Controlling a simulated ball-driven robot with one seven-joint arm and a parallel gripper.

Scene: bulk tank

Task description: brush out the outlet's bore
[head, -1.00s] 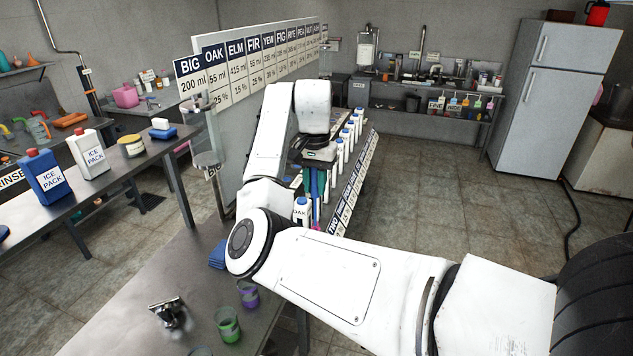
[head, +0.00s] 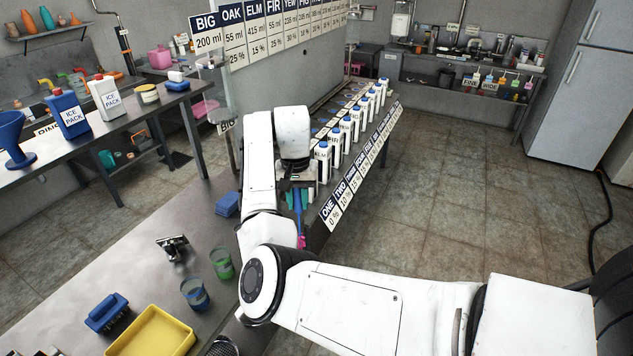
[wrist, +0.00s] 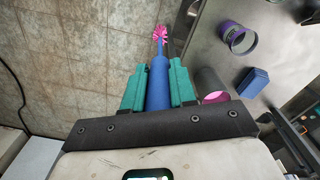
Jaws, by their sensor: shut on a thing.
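My gripper (head: 297,183) is shut on the blue handle of a brush (head: 299,206). In the wrist view its teal fingers (wrist: 159,88) clamp both sides of the blue handle (wrist: 159,85), and the pink bristle head (wrist: 159,34) points away from the fingers. In the head view the brush hangs down near the steel table's edge, partly behind my arm. A shiny metal fitting (head: 173,246) lies on the steel table to the left, apart from the brush. I cannot tell whether it is the outlet; no bore is clearly visible.
Blue sponges (head: 227,204), a green cup (head: 222,264), a blue cup (head: 195,294), a blue-handled scrubber (head: 107,313) and a yellow tray (head: 150,332) are on the table. A pink-lined cup (wrist: 212,84) is close beside the fingers. Labelled white bottles (head: 346,130) stand behind.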

